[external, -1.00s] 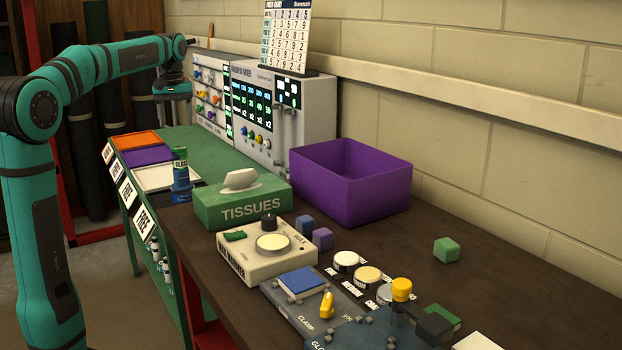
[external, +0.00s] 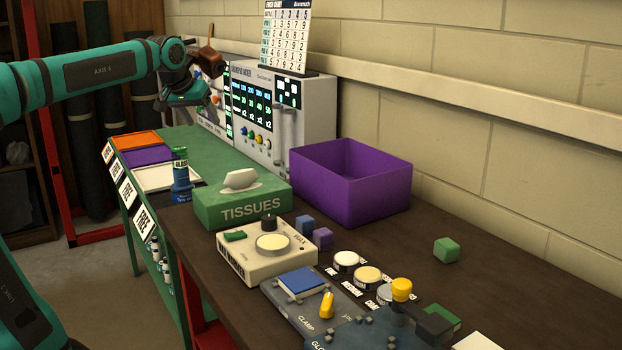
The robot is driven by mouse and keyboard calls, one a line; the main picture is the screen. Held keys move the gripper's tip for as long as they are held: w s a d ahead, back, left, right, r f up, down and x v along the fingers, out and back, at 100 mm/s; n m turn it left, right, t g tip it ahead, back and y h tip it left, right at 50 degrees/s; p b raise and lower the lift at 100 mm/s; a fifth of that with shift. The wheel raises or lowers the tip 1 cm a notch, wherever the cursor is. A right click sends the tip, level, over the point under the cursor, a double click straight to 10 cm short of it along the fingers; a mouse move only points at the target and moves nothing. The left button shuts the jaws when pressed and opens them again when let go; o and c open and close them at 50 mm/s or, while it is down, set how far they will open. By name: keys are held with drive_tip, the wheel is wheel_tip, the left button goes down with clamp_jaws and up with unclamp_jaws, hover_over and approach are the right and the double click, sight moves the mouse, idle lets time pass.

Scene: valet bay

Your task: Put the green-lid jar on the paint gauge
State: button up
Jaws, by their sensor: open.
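A small container with a green top (external: 180,154) and a label reading GLASS stands upright on a blue base (external: 182,192), left of the tissue box. I cannot tell for sure that it is the green-lid jar. A grey panel (external: 318,313) marked CLAMP, with a blue pad and a yellow knob, lies at the front of the dark bench. I cannot tell whether it is the paint gauge. My gripper (external: 188,98) is open, high over the far end of the green bench, in front of the mixer cabinet. It is well apart from the container, and I see nothing in it.
A green tissue box (external: 235,205), a purple bin (external: 352,190) and a cream warmer (external: 255,262) stand mid-bench. Several round tins (external: 347,260) line the panel. Orange, purple and white trays (external: 135,140) lie on the green bench. The dark bench is clear near the green cube (external: 446,250).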

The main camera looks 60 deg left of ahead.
drive_tip(key=s+d+m+t+h, duration=0.1)
drive_tip(key=s+d+m+t, duration=0.3)
drive_tip(key=d, duration=0.8)
drive_tip(key=s+d+m+t+h, duration=0.2)
drive_tip(key=s+d+m+t, duration=0.2)
drive_tip(key=s+d+t, duration=0.4)
drive_tip(key=s+d, duration=0.2)
drive_tip(key=d, duration=0.2)
drive_tip(key=shift+s+d+r, duration=0.35)
drive_tip(key=shift+r, duration=0.05)
